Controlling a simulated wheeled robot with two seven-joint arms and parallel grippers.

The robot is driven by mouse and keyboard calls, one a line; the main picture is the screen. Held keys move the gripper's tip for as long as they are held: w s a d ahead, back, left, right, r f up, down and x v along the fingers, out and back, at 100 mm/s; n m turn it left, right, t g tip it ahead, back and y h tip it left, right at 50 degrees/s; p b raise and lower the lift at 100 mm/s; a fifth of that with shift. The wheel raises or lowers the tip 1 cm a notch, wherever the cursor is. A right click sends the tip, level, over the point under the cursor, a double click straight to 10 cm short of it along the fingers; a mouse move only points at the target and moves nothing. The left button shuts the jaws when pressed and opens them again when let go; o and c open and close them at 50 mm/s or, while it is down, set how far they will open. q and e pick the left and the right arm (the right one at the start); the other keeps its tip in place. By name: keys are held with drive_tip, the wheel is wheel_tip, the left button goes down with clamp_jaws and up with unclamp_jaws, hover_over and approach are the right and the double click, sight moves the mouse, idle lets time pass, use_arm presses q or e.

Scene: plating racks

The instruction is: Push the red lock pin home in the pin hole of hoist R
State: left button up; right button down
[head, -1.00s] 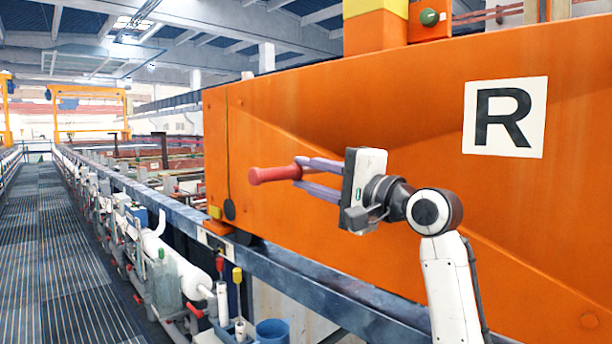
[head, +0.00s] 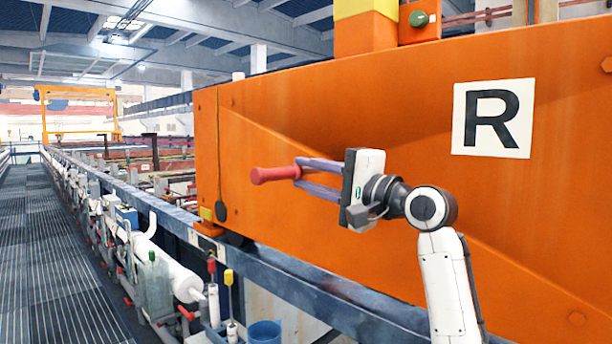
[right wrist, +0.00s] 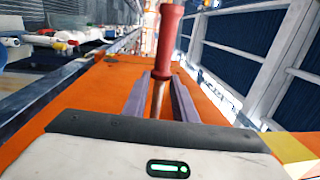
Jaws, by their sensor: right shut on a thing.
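The red lock pin (head: 272,175) is in my right gripper (head: 299,172), which is shut on it in front of the orange side of hoist R (head: 400,200). The pin lies roughly level in the head view, its red handle pointing left. In the right wrist view the red handle (right wrist: 169,35) and the bare metal shaft (right wrist: 158,97) show, with the shaft between the purple fingers (right wrist: 161,88). I cannot make out the pin hole in either view. My left gripper is not in view.
A white plate with a black R (head: 492,118) is on the hoist's side. A dark disc (head: 221,211) hangs on a cord near its left edge. A blue rail (head: 270,275) runs below, with pipes, pumps and a blue bucket (head: 264,331). The walkway (head: 50,260) at left is clear.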

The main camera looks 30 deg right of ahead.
drive_tip(key=w+d, duration=0.3)
drive_tip(key=d, duration=0.6)
drive_tip(key=shift+r, duration=0.2)
idle(2.8)
drive_tip(key=c, duration=1.4)
unclamp_jaws()
drive_tip(key=shift+o, duration=0.2)
drive_tip(key=b+v, duration=0.3)
drive_tip(key=v, duration=0.7)
drive_tip(key=shift+s+f, duration=0.1)
drive_tip(key=shift+s, duration=0.05)
